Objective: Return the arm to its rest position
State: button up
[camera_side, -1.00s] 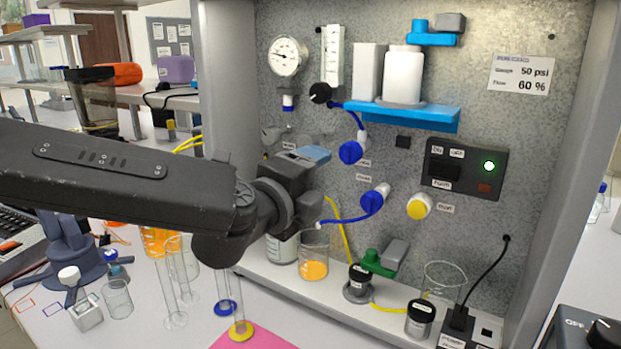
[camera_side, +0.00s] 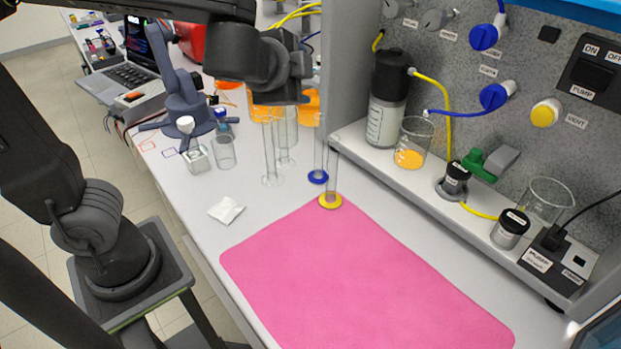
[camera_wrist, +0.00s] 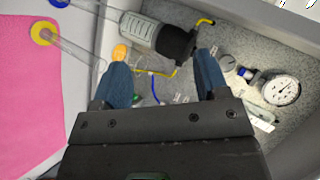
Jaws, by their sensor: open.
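My gripper (camera_wrist: 162,62) is open, its two blue fingers apart in the wrist view with nothing held between them. In the side view my dark wrist (camera_side: 265,65) hangs at the top, above the glass cylinders, left of the rig panel; the fingertips are hard to make out there. A black-capped bottle (camera_side: 386,115) stands upright on the rig's ledge, apart from my gripper. In the wrist view its black cap (camera_wrist: 176,42) shows beyond the fingers.
Tall cylinders with blue (camera_side: 318,177) and yellow (camera_side: 330,201) bases stand by the bare pink mat (camera_side: 350,275). Beakers with orange liquid (camera_side: 411,158) and without (camera_side: 545,203) stand on the ledge. The rig panel (camera_side: 450,60) rises at right. A laptop (camera_side: 130,72) sits far left.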

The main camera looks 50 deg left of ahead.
jog(key=s+f+n+g+h, duration=0.2)
jog(key=s+f+n, duration=0.1)
jog(key=s, duration=0.4)
jog(key=s+f+n+g+h, duration=0.3)
jog(key=s+n, duration=0.3)
jog(key=s, duration=0.2)
jog(key=shift+a, duration=0.25)
